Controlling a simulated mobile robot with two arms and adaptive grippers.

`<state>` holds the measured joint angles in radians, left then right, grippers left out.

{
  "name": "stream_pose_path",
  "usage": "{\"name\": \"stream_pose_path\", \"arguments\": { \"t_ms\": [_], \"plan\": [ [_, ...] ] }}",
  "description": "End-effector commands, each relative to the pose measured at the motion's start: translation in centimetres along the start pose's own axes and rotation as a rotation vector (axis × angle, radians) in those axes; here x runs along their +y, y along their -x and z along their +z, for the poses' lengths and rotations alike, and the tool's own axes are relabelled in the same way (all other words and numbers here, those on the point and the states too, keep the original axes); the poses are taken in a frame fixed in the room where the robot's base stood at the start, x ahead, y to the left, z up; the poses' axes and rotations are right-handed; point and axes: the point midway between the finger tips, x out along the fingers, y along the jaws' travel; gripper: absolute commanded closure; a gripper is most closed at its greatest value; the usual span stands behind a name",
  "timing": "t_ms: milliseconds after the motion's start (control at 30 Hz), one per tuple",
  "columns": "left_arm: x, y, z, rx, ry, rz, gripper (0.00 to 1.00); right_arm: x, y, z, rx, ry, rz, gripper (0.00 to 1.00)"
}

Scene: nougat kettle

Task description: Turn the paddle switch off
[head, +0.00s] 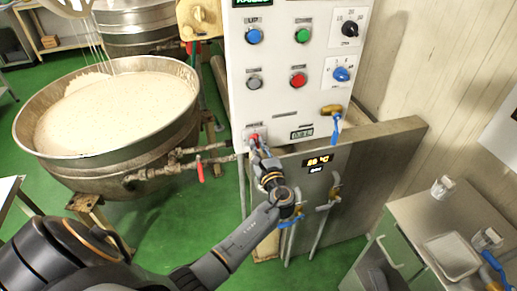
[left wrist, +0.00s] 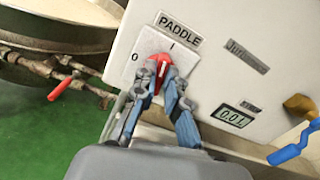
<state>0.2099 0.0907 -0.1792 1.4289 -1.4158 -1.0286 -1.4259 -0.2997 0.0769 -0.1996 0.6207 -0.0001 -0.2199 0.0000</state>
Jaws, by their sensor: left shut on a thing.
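The paddle switch (left wrist: 165,70) is a red knob on a white plate under a PADDLE label (left wrist: 180,27), low on the white control panel. The plate has a 0 at the left and an I at the top. The knob points roughly up, nearer the I than the 0. My left gripper (left wrist: 162,82) is shut on the knob, one finger on each side, partly hiding it. In the head view the left gripper (head: 258,150) reaches the panel's lower left corner, covering most of the red switch (head: 254,136). My right gripper is not in view.
The panel (head: 275,95) also carries blue, green, grey and red buttons and two rotary knobs. A blue-handled brass valve (head: 336,128) sits at its lower right. A large kettle (head: 115,152) of pale mix and a red-handled pipe valve (head: 200,171) are at the left.

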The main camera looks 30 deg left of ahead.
Motion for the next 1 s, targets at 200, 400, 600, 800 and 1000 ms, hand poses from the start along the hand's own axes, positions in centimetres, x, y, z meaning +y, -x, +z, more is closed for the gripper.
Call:
{"name": "stream_pose_path", "arguments": {
  "t_ms": [200,400,600,800,1000],
  "plan": [
    [0.2,0.0,-0.5,0.001,0.204,0.000,1.00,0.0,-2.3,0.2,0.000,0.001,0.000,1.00],
    [0.3,0.0,-0.6,0.000,0.395,0.000,1.00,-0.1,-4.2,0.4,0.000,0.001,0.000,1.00],
    [0.4,0.0,-0.6,-0.001,0.585,0.001,1.00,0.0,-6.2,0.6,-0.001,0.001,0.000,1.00],
    [0.5,0.0,-0.7,0.000,0.775,0.000,1.00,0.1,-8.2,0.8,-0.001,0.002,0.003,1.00],
    [0.5,0.0,-0.8,0.000,0.964,0.001,1.00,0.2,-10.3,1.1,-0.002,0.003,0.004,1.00]
  ]
}}
